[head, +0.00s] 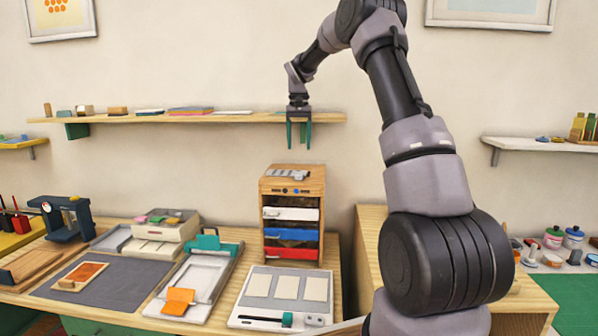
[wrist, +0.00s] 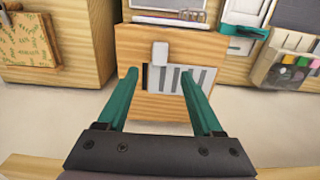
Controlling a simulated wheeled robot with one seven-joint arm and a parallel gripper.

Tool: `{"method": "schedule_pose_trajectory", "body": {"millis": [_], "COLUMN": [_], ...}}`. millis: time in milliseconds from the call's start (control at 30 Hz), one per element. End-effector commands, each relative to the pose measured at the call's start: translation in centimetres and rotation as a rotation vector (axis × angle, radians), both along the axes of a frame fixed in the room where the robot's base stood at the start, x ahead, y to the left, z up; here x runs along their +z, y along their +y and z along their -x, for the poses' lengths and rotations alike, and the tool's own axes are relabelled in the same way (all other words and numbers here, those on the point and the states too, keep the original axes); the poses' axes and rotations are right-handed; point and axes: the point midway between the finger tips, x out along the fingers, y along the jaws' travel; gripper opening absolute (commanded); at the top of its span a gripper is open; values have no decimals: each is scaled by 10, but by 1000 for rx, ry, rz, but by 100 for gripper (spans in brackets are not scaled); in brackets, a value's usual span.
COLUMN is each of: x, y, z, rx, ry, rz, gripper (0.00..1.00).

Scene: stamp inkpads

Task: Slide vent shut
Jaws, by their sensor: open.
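The vent (head: 288,173) is a grey slotted plate on top of the wooden drawer cabinet (head: 264,215). In the wrist view the vent (wrist: 174,78) shows pale and grey stripes with a dark strip at its left end. A small white tab (wrist: 160,53) stands at its edge. How far the slots are open I cannot tell. My gripper (head: 299,146) points down above the cabinet, open and empty, apart from the vent. In the wrist view its teal fingers (wrist: 160,88) frame the vent, and the right finger hides part of the vent's right end.
The cabinet has white, red and blue drawer fronts. A wall shelf (head: 220,118) with small items runs behind my gripper. A white board with pale cards (head: 245,310) lies in front of the cabinet, and a teal-handled tray (head: 205,280) lies to its left.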

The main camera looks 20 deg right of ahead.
Motion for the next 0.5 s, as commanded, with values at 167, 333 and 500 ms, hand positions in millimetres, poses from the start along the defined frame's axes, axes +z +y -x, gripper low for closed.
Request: {"method": "schedule_pose_trajectory", "body": {"millis": [167, 333, 500], "x": [-28, -62, -87], "y": [0, 0, 0], "z": [1, 1, 1], "rx": [1, 0, 0], "ry": [5, 5, 3], "rz": [-1, -2, -1], "gripper": [68, 68, 68]}}
